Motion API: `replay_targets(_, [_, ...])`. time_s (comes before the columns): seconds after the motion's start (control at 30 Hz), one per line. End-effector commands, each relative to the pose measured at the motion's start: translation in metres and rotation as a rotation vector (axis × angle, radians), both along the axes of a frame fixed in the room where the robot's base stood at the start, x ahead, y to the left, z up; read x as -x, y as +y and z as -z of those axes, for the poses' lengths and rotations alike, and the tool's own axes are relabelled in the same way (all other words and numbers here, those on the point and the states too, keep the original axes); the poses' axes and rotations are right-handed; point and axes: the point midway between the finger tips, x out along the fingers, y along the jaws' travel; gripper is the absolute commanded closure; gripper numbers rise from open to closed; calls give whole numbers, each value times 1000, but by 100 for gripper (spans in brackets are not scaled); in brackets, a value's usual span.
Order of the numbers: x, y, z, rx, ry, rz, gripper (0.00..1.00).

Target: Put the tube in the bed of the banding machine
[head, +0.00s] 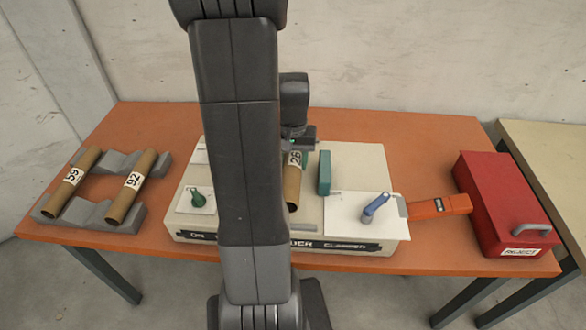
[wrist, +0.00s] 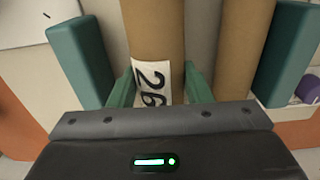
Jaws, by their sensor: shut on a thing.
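A brown cardboard tube labelled 26 (head: 292,188) is between the green fingers of my gripper (head: 297,146), which is shut on it. The tube also shows in the wrist view (wrist: 153,35), with my gripper's fingers (wrist: 160,88) on either side of its label. The tube is over the pale banding machine (head: 370,172), left of a teal block (head: 324,173). Teal blocks flank it in the wrist view (wrist: 82,60). I cannot tell whether the tube touches the bed. My arm hides part of the machine. A second brown rounded shape (wrist: 240,45) shows right of the tube.
Tubes labelled 59 (head: 75,183) and 92 (head: 133,185) lie on grey cradles (head: 97,212) at left. The machine has a green knob (head: 197,198) and blue lever (head: 376,208). An orange tool (head: 440,206) and a red reject box (head: 490,195) are at right.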

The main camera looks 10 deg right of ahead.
Motion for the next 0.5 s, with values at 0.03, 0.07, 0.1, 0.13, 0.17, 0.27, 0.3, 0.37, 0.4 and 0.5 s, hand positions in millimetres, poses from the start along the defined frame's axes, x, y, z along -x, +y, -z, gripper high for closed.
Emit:
replay_targets(0.03, [1,0,9,0,5,0,79])
replay_targets(0.07, [1,0,14,-1,6,0,79])
replay_targets(0.1, [1,0,19,-1,6,0,79])
replay_targets(0.13, [1,0,23,0,5,0,79])
replay_targets(0.17, [1,0,26,-1,6,0,79])
replay_targets(0.27, [0,0,30,-1,2,0,79])
replay_targets(0.3, [0,0,31,0,1,0,79])
replay_targets(0.37, [0,0,30,0,1,0,79])
replay_targets(0.4, [0,0,30,0,1,0,79])
replay_targets(0.5, [0,0,31,0,1,0,79])
